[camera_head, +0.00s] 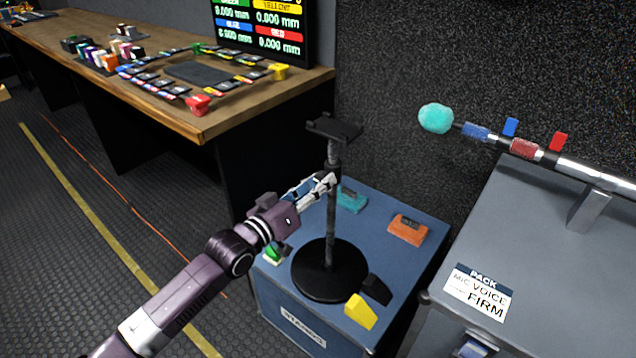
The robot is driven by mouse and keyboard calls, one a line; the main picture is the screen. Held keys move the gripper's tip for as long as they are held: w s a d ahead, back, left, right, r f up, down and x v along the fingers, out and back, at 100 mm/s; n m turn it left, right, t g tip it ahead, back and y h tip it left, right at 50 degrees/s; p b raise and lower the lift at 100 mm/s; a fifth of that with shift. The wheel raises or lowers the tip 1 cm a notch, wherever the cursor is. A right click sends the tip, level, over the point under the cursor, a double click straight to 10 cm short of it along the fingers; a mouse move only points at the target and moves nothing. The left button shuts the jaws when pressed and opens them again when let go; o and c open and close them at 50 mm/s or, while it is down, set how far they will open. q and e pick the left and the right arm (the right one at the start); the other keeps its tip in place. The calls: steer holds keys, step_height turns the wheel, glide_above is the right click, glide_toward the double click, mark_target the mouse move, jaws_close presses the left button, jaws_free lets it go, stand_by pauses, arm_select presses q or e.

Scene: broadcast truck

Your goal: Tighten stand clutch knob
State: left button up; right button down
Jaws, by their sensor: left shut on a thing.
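A black stand (331,230) with a round base and a flat top plate stands upright on a blue case. My left gripper (328,183) reaches in from the lower left and is shut at the stand's pole, about halfway up. The clutch knob is hidden behind the fingers, which are closed at the place on the pole where it sits. My right gripper is not in view.
The blue case (300,310) also carries teal, orange (408,230), yellow (360,311), black and green pieces around the stand base. A grey case (540,250) with a boom pole and teal ball (436,118) is at the right. A wooden desk (240,118) with a screen stands behind left.

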arm_select(q)
steer(key=shift+f, duration=0.15)
steer(key=o, duration=1.2)
steer(key=shift+c, duration=0.2)
steer(key=v, duration=1.2)
